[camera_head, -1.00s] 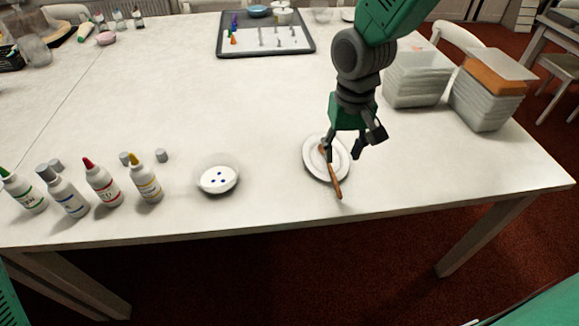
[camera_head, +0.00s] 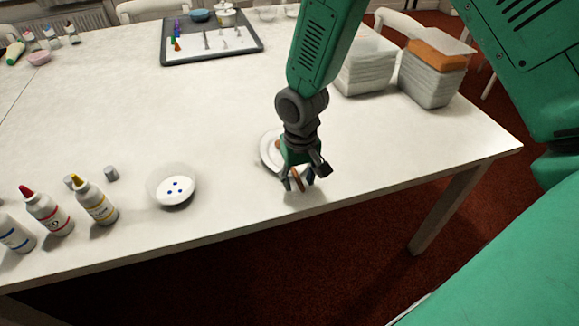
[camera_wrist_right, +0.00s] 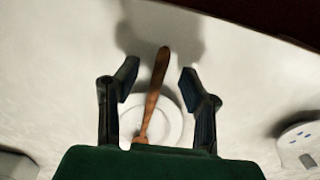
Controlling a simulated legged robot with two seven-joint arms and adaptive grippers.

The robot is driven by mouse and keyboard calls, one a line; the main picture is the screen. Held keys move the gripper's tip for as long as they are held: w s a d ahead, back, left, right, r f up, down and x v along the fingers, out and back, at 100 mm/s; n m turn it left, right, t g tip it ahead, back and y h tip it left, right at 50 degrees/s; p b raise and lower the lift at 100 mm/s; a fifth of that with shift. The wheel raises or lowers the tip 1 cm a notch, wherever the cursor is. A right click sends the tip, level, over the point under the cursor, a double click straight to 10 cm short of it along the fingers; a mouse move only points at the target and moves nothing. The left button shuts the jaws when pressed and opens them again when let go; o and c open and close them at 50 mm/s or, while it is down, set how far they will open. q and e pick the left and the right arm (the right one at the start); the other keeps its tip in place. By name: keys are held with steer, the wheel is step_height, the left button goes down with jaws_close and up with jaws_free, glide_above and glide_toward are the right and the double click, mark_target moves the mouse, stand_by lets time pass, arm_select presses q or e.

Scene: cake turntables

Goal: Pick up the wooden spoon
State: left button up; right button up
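The brown wooden spoon (camera_wrist_right: 154,92) lies across a white plate (camera_wrist_right: 174,128), its handle reaching past the rim in the right wrist view. In the head view the spoon (camera_head: 297,180) and plate (camera_head: 268,146) are partly hidden by my right gripper (camera_head: 298,184). In the wrist view my right gripper (camera_wrist_right: 158,85) is open, with one finger on each side of the spoon and a gap to both. My left gripper is not in view.
A white bowl (camera_head: 172,186) with blue dots stands left of the plate. Squeeze bottles (camera_head: 95,201) stand at the front left. Stacked containers (camera_head: 431,73) stand at the back right. A dark tray (camera_head: 212,40) lies at the back. The table's front edge is close to the gripper.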

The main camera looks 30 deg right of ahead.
steer(key=shift+d+f, duration=0.15)
steer(key=shift+f, duration=0.4)
steer(key=shift+d+f, duration=0.1)
jaws_close()
steer(key=shift+a, duration=0.25)
steer(key=shift+d+r, duration=0.1)
steer(key=shift+r, duration=0.3)
step_height(320, 180, up, 9)
steer(key=shift+r+p, duration=0.2)
steer(key=shift+p, duration=0.65)
